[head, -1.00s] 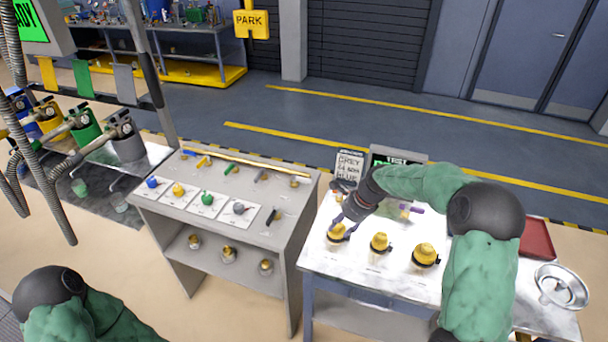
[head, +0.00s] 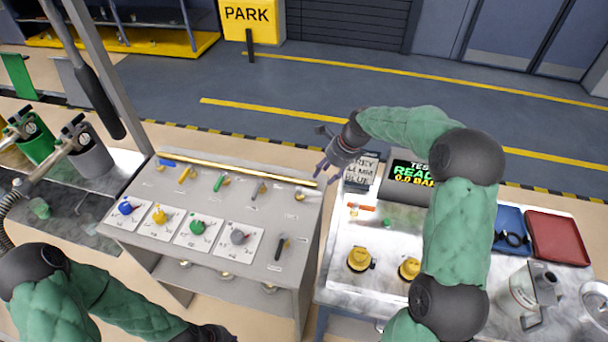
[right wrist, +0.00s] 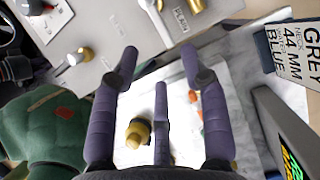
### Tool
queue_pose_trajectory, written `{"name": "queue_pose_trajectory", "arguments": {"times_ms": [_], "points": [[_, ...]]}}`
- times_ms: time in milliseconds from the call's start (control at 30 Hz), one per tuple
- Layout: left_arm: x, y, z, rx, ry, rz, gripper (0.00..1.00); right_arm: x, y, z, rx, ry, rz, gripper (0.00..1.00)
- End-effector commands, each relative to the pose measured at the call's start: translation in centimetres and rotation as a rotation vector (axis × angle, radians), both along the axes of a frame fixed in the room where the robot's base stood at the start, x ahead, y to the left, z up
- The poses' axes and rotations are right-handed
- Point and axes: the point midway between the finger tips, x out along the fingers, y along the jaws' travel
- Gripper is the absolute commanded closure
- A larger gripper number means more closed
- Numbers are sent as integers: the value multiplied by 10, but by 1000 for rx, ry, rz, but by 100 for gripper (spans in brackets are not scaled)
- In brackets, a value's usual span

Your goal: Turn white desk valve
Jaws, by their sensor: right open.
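The grey desk (head: 215,262) carries a back row of small lever valves. The pale valve (head: 299,194) at its right end, near the brass pipe's end, looks like the white desk valve. My right gripper (head: 324,174) is open and empty, just right of this valve and apart from it, above the gap between desk and bench. In the right wrist view its spread purple fingers (right wrist: 160,68) hold nothing. The desk's grey top shows beyond them, with brass parts I cannot clearly identify.
The white bench (head: 340,284) holds yellow caps (head: 359,259), an orange-handled part (head: 362,207), a grey sign (head: 360,168) and a test screen (head: 410,174).

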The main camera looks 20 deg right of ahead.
Motion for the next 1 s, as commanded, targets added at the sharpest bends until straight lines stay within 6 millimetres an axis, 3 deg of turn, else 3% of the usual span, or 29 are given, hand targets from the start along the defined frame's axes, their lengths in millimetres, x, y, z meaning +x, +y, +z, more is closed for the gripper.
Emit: {"name": "queue_pose_trajectory", "arguments": {"times_ms": [167, 600, 800, 1000], "points": [[-2, 0, -2, -1, 4, -1, 100, 2, 4, -12, 1, 3, 1, 55], [-1, 0, -13, 0, 2, -1, 100, 19, 27, -80, 1, 3, 2, 55], [-1, 0, -15, 0, 2, -1, 100, 23, 32, -96, 1, 1, 0, 55], [-1, 0, -15, 0, 2, -1, 100, 24, 33, -99, -1, -1, 0, 55]]}}
